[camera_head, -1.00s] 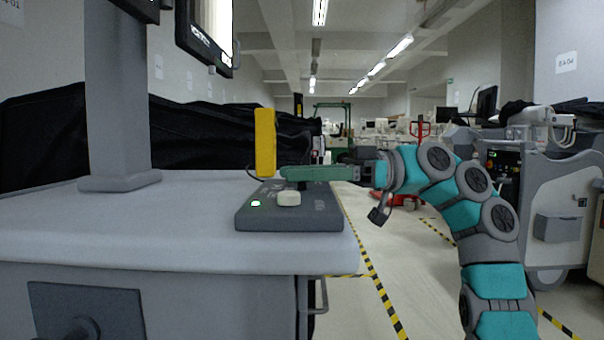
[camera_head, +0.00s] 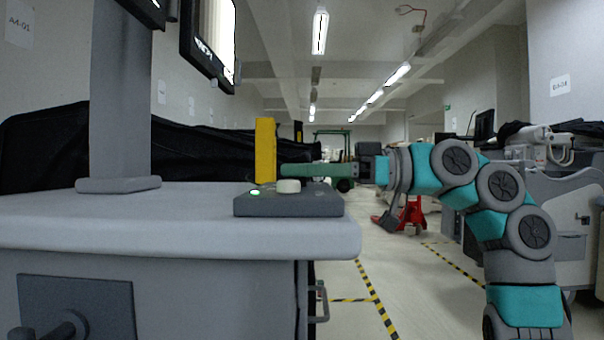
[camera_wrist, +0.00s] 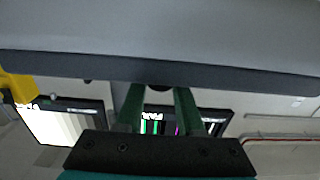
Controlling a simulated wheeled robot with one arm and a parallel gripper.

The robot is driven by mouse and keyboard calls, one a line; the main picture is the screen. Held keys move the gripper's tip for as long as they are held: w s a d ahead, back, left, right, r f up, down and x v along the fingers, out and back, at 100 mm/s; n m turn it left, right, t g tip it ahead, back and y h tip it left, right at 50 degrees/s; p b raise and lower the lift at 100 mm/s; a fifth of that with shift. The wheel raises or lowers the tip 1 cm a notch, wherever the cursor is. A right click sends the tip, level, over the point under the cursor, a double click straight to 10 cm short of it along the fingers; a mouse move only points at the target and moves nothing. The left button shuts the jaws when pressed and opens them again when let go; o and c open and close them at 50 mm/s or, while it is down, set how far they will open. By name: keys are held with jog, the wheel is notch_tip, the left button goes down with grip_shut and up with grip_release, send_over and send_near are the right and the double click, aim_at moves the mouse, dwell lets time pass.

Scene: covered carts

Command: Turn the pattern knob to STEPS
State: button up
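A low dark control box (camera_head: 320,205) lies on the cart top near its right end. A pale round knob (camera_head: 288,186) stands on it, beside a lit green button (camera_head: 255,192). No pattern labels are readable, so I cannot tell the knob's setting. My gripper (camera_head: 288,170) reaches in from the right with its green fingers level, just above and behind the pale knob in the picture. In the wrist view, the two fingers (camera_wrist: 159,92) stand apart with a gap. A small dark round shape (camera_wrist: 158,87) shows between their tips; I cannot tell if it is a knob.
The grey cart top (camera_head: 150,225) is otherwise mostly clear. A post (camera_head: 120,100) holds a monitor (camera_head: 208,45) above.

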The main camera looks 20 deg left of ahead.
jog(key=o, duration=0.5)
jog(key=p+v, duration=0.1)
jog(key=v, duration=0.6)
jog(key=shift+w+d, duration=0.15)
jog(key=shift+d, duration=0.2)
